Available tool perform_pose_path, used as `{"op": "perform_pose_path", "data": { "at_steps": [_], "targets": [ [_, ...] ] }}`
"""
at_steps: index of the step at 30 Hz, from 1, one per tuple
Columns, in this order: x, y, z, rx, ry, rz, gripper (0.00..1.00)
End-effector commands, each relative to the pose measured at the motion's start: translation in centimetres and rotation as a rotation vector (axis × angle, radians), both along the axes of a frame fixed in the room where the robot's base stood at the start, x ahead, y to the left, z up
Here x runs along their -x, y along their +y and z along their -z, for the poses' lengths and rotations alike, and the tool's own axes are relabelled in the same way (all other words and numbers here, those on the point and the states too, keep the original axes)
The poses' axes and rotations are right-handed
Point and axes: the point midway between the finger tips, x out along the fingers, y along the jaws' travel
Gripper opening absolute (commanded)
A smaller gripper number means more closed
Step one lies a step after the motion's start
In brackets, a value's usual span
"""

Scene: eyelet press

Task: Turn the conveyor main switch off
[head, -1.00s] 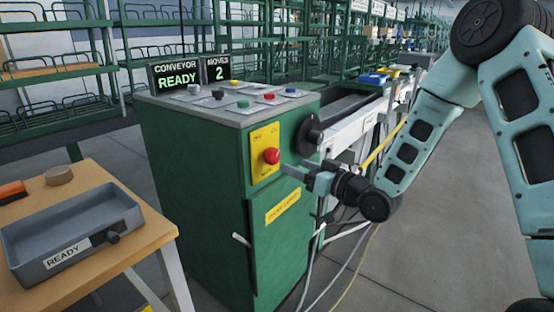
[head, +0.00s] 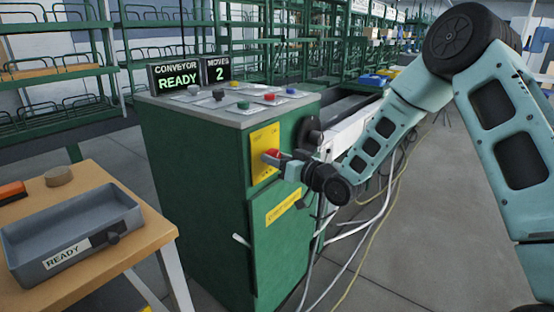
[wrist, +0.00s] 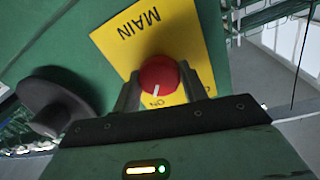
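The main switch is a round red knob (head: 271,156) on a yellow plate (head: 263,140) on the green cabinet's front. In the wrist view, the red knob (wrist: 158,76) sits between my two fingers, and the plate (wrist: 185,35) reads MAIN upside down. The knob's white mark points toward the lettering ON. My gripper (head: 280,160) is at the knob, one finger on each side; it also shows in the wrist view (wrist: 160,85). The fingers are very close to the knob's sides; I cannot tell whether they press on it.
A black round handwheel (head: 309,132) is on the cabinet's side, close to my gripper. Coloured buttons (head: 243,105) are on the cabinet top (head: 215,112). The display (head: 178,77) reads CONVEYOR READY. A grey tray (head: 75,235) is on the wooden table at left. Cables hang below my arm.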

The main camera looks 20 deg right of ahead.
Motion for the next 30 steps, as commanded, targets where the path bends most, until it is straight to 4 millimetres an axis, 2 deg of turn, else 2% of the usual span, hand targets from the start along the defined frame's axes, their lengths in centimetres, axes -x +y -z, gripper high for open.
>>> {"op": "perform_pose_path", "data": {
  "at_steps": [14, 30],
  "targets": [
    [0.01, -0.03, 0.28, 0.056, -0.041, 0.000, 0.20],
    [0.01, -0.05, 0.70, 0.422, -0.308, 0.002, 0.20]
  ]
}}
